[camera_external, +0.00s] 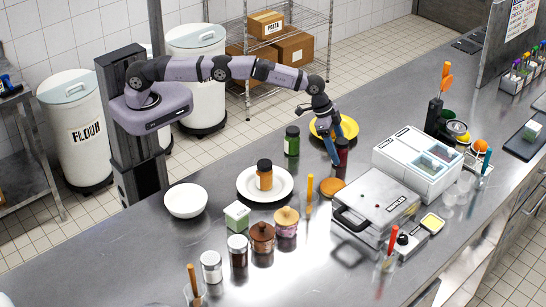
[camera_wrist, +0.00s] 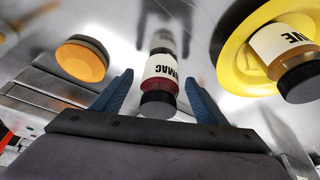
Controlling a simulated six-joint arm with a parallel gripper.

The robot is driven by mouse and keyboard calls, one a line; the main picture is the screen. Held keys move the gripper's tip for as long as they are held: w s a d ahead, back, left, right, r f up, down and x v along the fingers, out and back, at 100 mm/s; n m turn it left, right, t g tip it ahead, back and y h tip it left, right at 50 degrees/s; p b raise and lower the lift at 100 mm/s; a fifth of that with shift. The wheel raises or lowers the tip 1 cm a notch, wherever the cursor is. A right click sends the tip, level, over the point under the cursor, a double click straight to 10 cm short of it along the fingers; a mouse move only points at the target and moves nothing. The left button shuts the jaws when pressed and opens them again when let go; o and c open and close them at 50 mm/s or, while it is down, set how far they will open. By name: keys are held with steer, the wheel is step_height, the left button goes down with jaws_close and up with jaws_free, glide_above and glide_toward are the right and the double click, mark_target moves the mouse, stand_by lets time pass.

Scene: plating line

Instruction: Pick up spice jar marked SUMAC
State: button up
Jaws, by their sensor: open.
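The SUMAC jar (camera_wrist: 161,76) has dark red contents, a white label and a black lid. In the wrist view it stands between the two blue fingers of my gripper (camera_wrist: 158,98), with a gap on each side. In the external view the jar (camera_external: 342,152) stands on the steel counter, just right of my gripper (camera_external: 334,152) and partly hidden by the fingers. My gripper is open and points down at the jar.
A yellow plate (camera_external: 347,128) holding a jar (camera_wrist: 290,55) is close by. An orange-topped round item (camera_wrist: 82,60) lies on the other side. A green jar (camera_external: 292,141), a white plate (camera_external: 247,194) and a grill press (camera_external: 377,199) stand around.

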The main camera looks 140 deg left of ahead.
steer(key=c, duration=1.3)
steer(key=shift+c, duration=0.2)
steer(key=shift+r, duration=0.1)
steer(key=shift+w+r+b, duration=0.1)
steer(key=shift+r+b, duration=0.25)
steer(key=shift+r, duration=0.15)
step_height(320, 180, up, 8)
steer(key=shift+f+p, duration=0.15)
steer(key=shift+p, duration=0.35)
steer(key=shift+r+p, duration=0.65)
